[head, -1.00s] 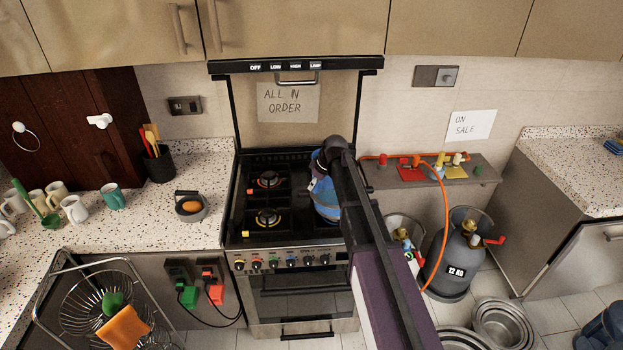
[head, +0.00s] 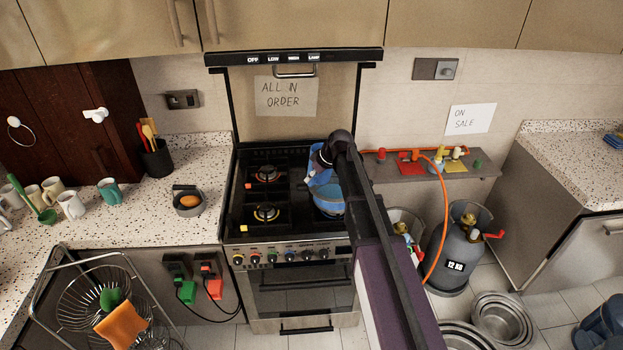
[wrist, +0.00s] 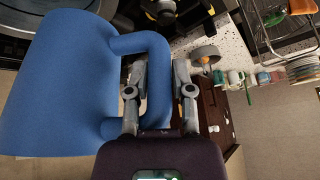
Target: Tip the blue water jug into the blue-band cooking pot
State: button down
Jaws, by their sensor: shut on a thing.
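The blue water jug (wrist: 60,85) fills the left of the wrist view, lying sideways in that picture. My gripper (wrist: 162,78) is shut on its handle (wrist: 150,50). In the head view the jug (head: 316,168) is over the right side of the stove, looks tilted, and is partly hidden by my arm. The blue-band cooking pot (head: 328,201) stands on the stove's right front, just below the jug and partly covered by it and my arm. The jug's mouth and any water are hidden. I cannot tell whether jug and pot touch.
The stove (head: 290,254) has free burners left of the pot. A small pan (head: 188,203) with an egg stands on the left counter near mugs (head: 70,205). A shelf (head: 430,173) with an orange hose and gas cylinders (head: 466,255) are at the right.

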jog(key=y+b, duration=0.2)
jog(key=shift+a+f+y, duration=0.2)
jog(key=shift+a+y, duration=0.1)
jog(key=shift+a, duration=0.1)
jog(key=y+b, duration=0.2)
jog(key=r+m+y+b, duration=0.1)
jog(key=y+b, duration=0.1)
jog(key=shift+d+r+y+b, duration=0.1)
jog(key=shift+r+y+b, duration=0.1)
jog(key=shift+y+b, duration=0.2)
jog(key=y+b, duration=0.1)
jog(key=b, duration=0.1)
jog(key=d+m+t+y+b, duration=0.1)
jog(key=y+b, duration=0.1)
jog(key=b, duration=0.1)
jog(key=shift+d+f, duration=0.1)
jog(key=shift+d, duration=0.05)
jog(key=y+b, duration=0.1)
jog(key=b, duration=0.1)
jog(key=d+y+b, duration=0.1)
jog(key=b, duration=0.2)
jog(key=shift+d+f+m+t+y, duration=0.15)
jog(key=shift+f+m+t+y, duration=0.15)
jog(key=shift+f, duration=0.05)
jog(key=shift+w+d+r+m+t+y+b, duration=0.1)
jog(key=shift+d+m+t+y+b, duration=0.4)
jog(key=shift+d+y+b, duration=1.05)
jog(key=shift+d+r+m+t+y+b, duration=0.1)
jog(key=shift+d+m+t+y+b, duration=0.6)
jog(key=shift+b, duration=1.6)
